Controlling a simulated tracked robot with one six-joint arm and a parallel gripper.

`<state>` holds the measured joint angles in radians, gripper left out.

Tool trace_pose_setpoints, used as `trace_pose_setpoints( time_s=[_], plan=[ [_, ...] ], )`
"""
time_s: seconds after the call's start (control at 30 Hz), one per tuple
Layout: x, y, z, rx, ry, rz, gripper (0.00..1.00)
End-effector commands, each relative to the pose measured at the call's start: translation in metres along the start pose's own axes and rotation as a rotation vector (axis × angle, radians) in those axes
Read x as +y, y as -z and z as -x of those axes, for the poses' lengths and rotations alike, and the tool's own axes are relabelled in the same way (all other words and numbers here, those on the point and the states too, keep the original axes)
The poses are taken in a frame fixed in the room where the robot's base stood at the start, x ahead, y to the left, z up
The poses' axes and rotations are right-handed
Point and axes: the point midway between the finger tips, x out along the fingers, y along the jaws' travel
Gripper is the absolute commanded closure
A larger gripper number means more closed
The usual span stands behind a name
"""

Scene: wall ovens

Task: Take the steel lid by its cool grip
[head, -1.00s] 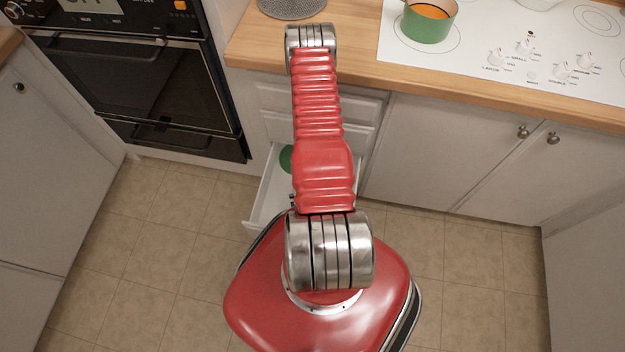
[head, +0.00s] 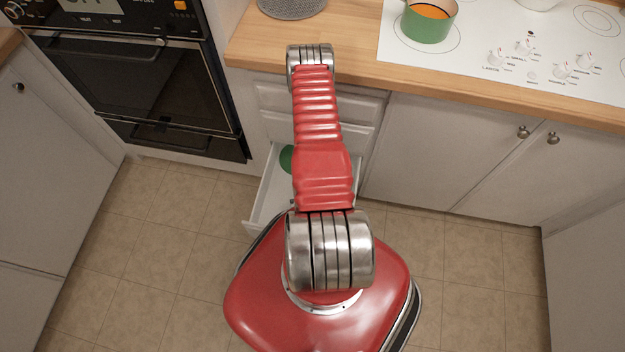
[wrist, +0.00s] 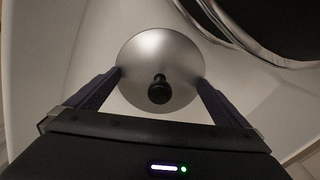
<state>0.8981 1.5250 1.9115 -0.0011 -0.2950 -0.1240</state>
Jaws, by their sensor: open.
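The steel lid (wrist: 160,56) is a round, shiny disc in the wrist view, with its black knob grip (wrist: 159,90) facing my camera. My gripper (wrist: 160,77) is open, its two dark fingers spread to either side of the lid's lower half in the picture. The knob lies between the fingers with clear space on both sides. I cannot tell how far the fingertips are from the lid. In the head view my arm hides the gripper and the lid.
An open drawer (head: 266,190) with a green object (head: 286,158) in it is partly behind my arm. A green pot (head: 430,24) of orange contents stands on the white cooktop (head: 470,60). The wall oven (head: 140,85) is at left. Tiled floor is clear on both sides.

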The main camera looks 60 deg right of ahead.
Motion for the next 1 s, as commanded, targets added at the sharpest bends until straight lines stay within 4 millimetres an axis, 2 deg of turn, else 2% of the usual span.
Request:
trace_pose_setpoints(
  time_s=[0.33,0.8,1.0],
  plan=[
    [-0.0001,0.0,0.0002,0.0,0.0,0.0,0.01],
    [-0.0004,-0.0004,-0.0005,-0.001,0.0,0.002,0.34],
    [-0.0005,-0.0011,-0.0011,-0.002,0.0,0.002,0.36]
  ],
)
